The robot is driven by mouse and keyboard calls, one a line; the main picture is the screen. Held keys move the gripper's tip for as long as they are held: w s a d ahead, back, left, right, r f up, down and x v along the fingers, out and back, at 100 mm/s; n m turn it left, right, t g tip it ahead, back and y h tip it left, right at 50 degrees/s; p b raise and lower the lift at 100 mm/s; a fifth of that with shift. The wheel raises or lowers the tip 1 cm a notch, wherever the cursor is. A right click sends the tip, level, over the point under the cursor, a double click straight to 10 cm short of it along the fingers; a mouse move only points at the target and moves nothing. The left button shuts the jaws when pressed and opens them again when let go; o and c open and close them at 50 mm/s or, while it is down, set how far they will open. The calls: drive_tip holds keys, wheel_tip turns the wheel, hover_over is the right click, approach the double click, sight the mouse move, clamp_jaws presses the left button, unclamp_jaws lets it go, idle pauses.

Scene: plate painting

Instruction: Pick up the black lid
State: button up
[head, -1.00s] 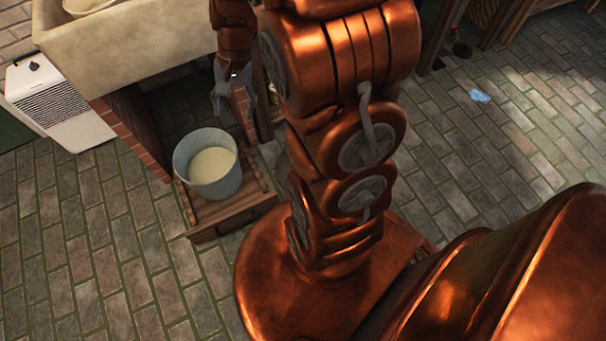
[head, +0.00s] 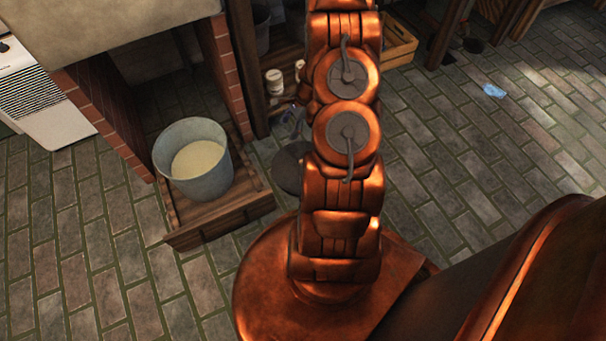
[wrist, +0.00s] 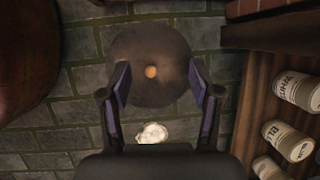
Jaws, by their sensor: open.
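The black lid (wrist: 150,48) lies flat on the brick floor in the wrist view, a dark round disc with a small tan knob at its middle. In the head view the lid (head: 288,172) lies right of the bucket's wooden platform, partly hidden by my arm. My gripper (wrist: 158,72) is open, with its two purple-faced fingers spread to either side of the knob in the wrist view. The fingers appear above the lid, with nothing between them; the exact height is unclear. In the head view the gripper is mostly hidden behind my arm.
A metal bucket (head: 163,155) with pale contents stands on a wooden platform (head: 225,218). A wooden shelf (wrist: 245,85) with several labelled tins (wrist: 289,140) is close on the gripper's right. A whitish object (wrist: 152,133) lies near the lid. Open floor lies at right.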

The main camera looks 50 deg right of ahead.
drive_tip(key=s+d+f+m+b, duration=0.1)
drive_tip(key=d+f, duration=0.1)
drive_tip(key=f, duration=0.4)
drive_tip(key=s+d+f+m+b, duration=0.2)
drive_tip(key=f, duration=0.4)
drive_tip(key=s+d+f+m+b, duration=0.1)
drive_tip(key=f+b, duration=0.1)
drive_tip(key=f, duration=0.4)
drive_tip(key=shift+s+d+t+h, duration=0.2)
drive_tip(key=shift+d+t+h, duration=0.1)
drive_tip(key=shift+d+h, duration=0.1)
drive_tip(key=b+x, duration=0.3)
drive_tip(key=x, duration=0.3)
drive_tip(key=shift+a+r+b, duration=0.1)
drive_tip(key=shift+b, duration=0.3)
drive_tip(key=shift+w+a+f, duration=0.15)
drive_tip(key=shift+a+f, duration=0.05)
drive_tip(key=shift+f, duration=0.3)
clamp_jaws()
